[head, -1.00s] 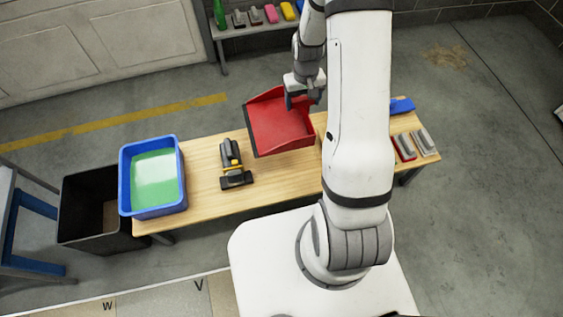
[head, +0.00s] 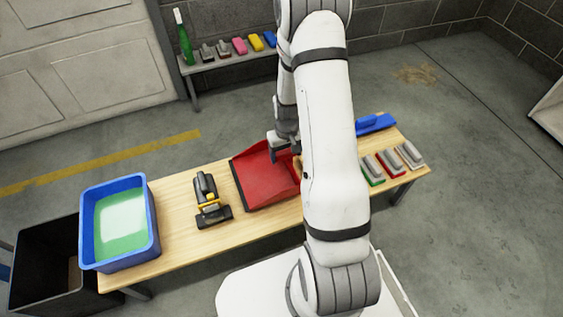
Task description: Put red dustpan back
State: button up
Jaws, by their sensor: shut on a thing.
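The red dustpan (head: 262,182) is over the middle of the wooden table in the head view, its black-edged lip toward the left. My gripper (head: 285,155) is shut on the dustpan at its back right side. My arm hides the dustpan's right part and the grip itself. The dustpan looks level and low, but I cannot tell whether it touches the table top.
On the table (head: 170,205) stand a blue tub (head: 153,230) of green liquid, a black-and-yellow tool (head: 208,198) just left of the dustpan, several grey-topped pads (head: 388,162) and a blue object (head: 374,123). A shelf (head: 225,61) with a green bottle (head: 183,42) stands behind.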

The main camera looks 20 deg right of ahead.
jog(key=shift+f+b, duration=0.35)
jog(key=shift+f, duration=1)
jog(key=shift+f, duration=0.15)
jog(key=o, duration=1.5)
